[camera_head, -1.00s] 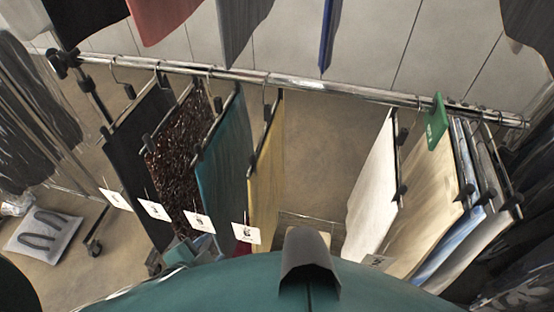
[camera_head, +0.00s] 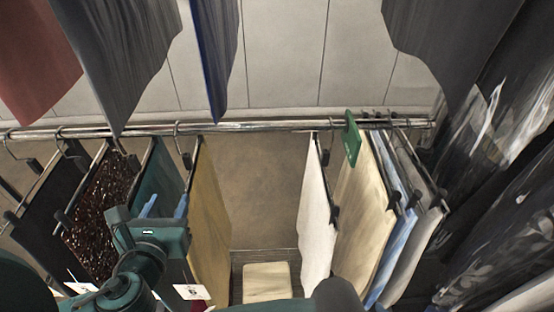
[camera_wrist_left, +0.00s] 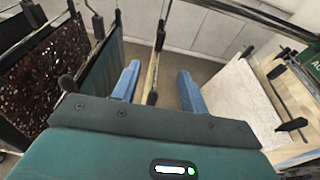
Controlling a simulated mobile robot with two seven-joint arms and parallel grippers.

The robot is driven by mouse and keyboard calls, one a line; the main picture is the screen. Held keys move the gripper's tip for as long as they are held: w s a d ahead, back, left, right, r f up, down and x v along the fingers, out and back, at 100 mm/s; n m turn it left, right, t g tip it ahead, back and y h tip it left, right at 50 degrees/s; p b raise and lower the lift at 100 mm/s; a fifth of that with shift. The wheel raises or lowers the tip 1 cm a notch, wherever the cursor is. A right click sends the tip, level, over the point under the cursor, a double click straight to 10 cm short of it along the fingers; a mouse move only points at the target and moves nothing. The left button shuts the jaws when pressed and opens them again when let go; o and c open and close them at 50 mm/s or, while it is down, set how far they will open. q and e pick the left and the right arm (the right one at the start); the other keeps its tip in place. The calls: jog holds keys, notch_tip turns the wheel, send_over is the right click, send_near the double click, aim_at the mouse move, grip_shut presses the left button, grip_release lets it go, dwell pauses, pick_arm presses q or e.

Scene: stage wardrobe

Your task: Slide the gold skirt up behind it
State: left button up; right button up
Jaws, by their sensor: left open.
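The gold skirt (camera_head: 208,225) hangs from the rail (camera_head: 250,126) by a hooked hanger, right of the teal skirt (camera_head: 165,172). A wide gap separates it from the white garment (camera_head: 315,215). My left gripper (camera_head: 165,206) is in front of the teal skirt and close to the gold skirt's left side in the head view. In the left wrist view its two blue fingers (camera_wrist_left: 158,88) are spread, with the gold skirt's edge and its black hanger clip (camera_wrist_left: 152,98) between them. I cannot tell whether the fingers touch it. My right gripper is not in view.
A dark sequined garment (camera_head: 105,205) and a black one (camera_head: 48,205) hang further left. A green divider (camera_head: 351,138) sits on the rail above cream, blue and grey garments at the right. A cream-topped stool (camera_head: 267,282) stands below the gap.

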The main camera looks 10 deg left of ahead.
aim_at(187, 164)
pick_arm(q)
jog(key=shift+x, duration=7.85)
jog(key=w+d, duration=0.3)
jog(key=d, duration=0.9)
jog(key=w+d, duration=0.2)
jog(key=d, duration=1.1)
jog(key=shift+w+f, duration=0.15)
jog(key=shift+w, duration=0.25)
jog(key=f+v, duration=0.3)
jog(key=v, duration=0.9)
jog(key=shift+s, duration=0.6)
jog(key=shift+d+r, duration=0.1)
